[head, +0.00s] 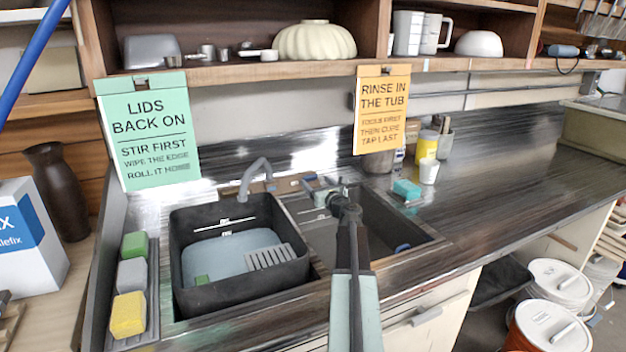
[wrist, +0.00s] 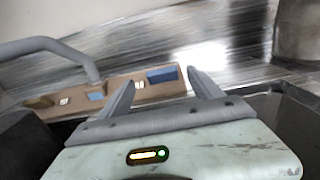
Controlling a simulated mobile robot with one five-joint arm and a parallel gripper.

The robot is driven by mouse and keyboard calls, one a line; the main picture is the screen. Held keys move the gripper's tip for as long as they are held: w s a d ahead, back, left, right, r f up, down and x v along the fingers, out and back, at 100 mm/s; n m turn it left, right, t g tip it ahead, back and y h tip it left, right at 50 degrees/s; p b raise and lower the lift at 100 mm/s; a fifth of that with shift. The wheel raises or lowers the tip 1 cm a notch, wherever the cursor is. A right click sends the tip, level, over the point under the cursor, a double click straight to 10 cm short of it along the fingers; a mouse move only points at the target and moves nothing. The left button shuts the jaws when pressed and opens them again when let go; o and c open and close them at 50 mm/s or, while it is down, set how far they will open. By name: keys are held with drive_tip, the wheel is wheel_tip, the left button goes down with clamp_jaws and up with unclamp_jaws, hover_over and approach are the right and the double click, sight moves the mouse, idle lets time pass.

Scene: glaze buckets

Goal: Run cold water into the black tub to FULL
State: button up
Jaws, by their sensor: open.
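The black tub (head: 182,262) stands in the left sink basin. A pale blue level surface, looking like water, lies low inside it, below white marks on its back wall. A grey curved spout (head: 262,165) hangs over the tub's back edge; it also shows in the wrist view (wrist: 72,46). I cannot see whether water runs. Behind the sink is a brown tap panel (head: 290,183) with blue parts; in the wrist view the panel (wrist: 130,90) lies beyond my fingers. My gripper (head: 333,190) is open and empty, above the back of the right basin, apparently right of the panel.
A grey slotted piece (head: 270,257) and a small green piece are in the tub. Sponges (head: 128,315) lie left of it. The right basin (head: 390,226) is beside it. A teal sponge (head: 406,189) and white cup (head: 428,171) stand right. Signs hang from the shelf above.

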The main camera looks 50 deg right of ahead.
sight(315, 176)
drive_tip(key=x, duration=0.4)
drive_tip(key=shift+w+d, duration=0.15)
drive_tip(key=c, duration=1.1)
drive_tip(key=shift+s, duration=0.25)
drive_tip(key=shift+c, duration=1.4)
drive_tip(key=shift+w, duration=0.2)
drive_tip(key=shift+d+r+n+t+y+p, duration=0.1)
drive_tip(key=shift+d+n+t+y+p, duration=0.1)
drive_tip(key=shift+n+y, duration=0.8)
drive_tip(key=shift+d+r+n+t+y+p, duration=0.15)
drive_tip(key=shift+n+y+p, duration=0.1)
drive_tip(key=shift+n+y, duration=0.7)
drive_tip(key=shift+d+f+n+t+y+p, duration=0.1)
drive_tip(key=shift+n+t+y+p, duration=0.1)
drive_tip(key=shift+n+y, duration=0.8)
drive_tip(key=shift+d+r+n+g+y+p, duration=0.1)
drive_tip(key=shift+n+g+y+p, duration=0.3)
drive_tip(key=shift+n+y, duration=0.75)
drive_tip(key=shift+n+g+y+p, duration=0.15)
drive_tip(key=shift+n+y+p, duration=0.55)
drive_tip(key=shift+n, duration=0.7)
